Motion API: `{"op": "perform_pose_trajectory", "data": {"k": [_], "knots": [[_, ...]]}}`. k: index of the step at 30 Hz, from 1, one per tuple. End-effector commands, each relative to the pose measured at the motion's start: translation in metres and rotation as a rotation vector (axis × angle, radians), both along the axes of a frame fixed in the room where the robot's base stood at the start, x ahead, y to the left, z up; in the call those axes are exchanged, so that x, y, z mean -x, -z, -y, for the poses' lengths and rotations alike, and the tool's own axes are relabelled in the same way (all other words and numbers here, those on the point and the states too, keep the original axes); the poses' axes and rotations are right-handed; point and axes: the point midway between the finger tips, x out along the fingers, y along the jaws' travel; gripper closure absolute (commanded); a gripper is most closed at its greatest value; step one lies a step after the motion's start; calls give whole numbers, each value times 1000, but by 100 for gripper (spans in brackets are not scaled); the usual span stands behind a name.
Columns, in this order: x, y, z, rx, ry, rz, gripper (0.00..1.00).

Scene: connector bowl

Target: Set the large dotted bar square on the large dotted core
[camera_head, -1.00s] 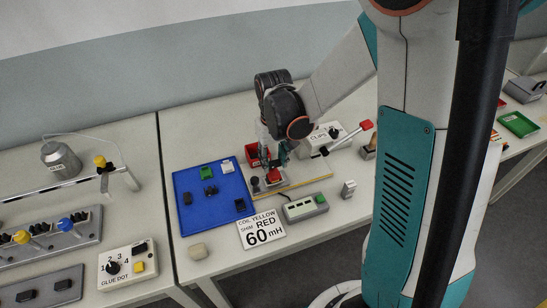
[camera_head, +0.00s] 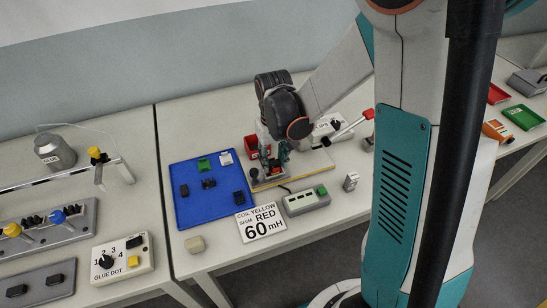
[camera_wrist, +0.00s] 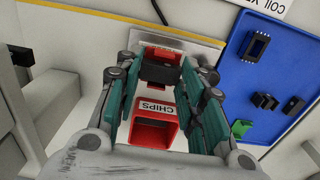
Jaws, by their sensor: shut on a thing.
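My gripper (camera_wrist: 160,72) is shut on a dark block, the bar (camera_wrist: 158,71), which spans the gap between the fingertips in the wrist view. A red part (camera_wrist: 164,56) shows right beyond the bar, over a bright metal plate; whether the two touch is unclear. No dots can be made out, and the core under or behind the bar is hidden. In the head view my gripper (camera_head: 270,160) points down over the yellow-edged fixture board (camera_head: 300,177), with a bit of red below it. I cannot tell whether the bar sits square.
A red CHIPS bin (camera_wrist: 154,128) stands close by the fingers. A blue mat (camera_head: 218,211) with dark parts, a green part and a white part lies left of the fixture. A sign (camera_head: 261,223) and a grey box with a green button (camera_head: 305,201) lie in front.

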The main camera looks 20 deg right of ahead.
Motion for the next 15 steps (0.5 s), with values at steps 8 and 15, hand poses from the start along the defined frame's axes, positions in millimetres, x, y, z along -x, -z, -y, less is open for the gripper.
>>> {"op": "perform_pose_trajectory", "data": {"k": [8, 15], "knots": [[0, 0, 0, 0, 0, 0, 59], [0, 0, 0, 0, 0, 0, 40]]}}
